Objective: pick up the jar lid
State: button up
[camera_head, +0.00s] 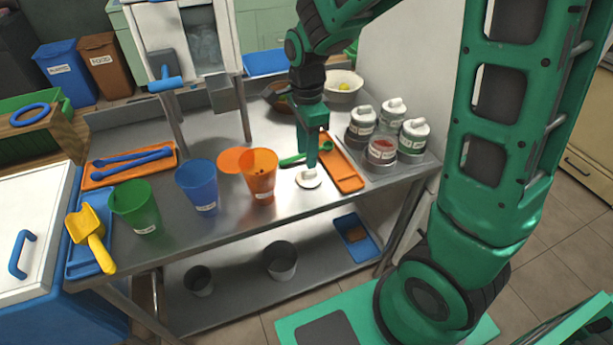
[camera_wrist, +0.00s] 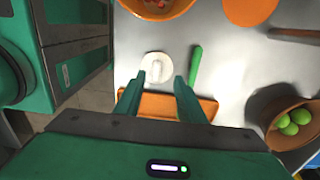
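The jar lid (camera_head: 309,181) is a white disc with a raised grip, lying on the steel table near its front edge. In the wrist view the lid (camera_wrist: 154,60) lies just beyond my fingertips, its grip roughly between their lines. My gripper (camera_head: 312,163) points down just above or at the lid; I cannot tell whether it touches. In the wrist view my gripper (camera_wrist: 160,79) has its two fingers apart, with nothing held. An uncovered jar with red contents (camera_head: 381,150) stands to the right among several lidded jars (camera_head: 413,136).
A green spoon (camera_head: 302,158) lies close beside the lid, and an orange tray (camera_head: 341,168) is just right of it. An orange cup (camera_head: 259,178) stands to the left, with blue (camera_head: 198,188) and green (camera_head: 136,207) cups farther left. Bowls (camera_head: 342,86) stand behind.

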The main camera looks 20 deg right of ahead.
aim_at(309, 175)
jog(key=shift+s+d+f, duration=0.1)
jog(key=shift+s+f, duration=0.05)
jog(key=shift+f, duration=1.2)
jog(key=shift+s+d+f, duration=0.1)
jog(key=shift+f, duration=1.25)
grip_shut()
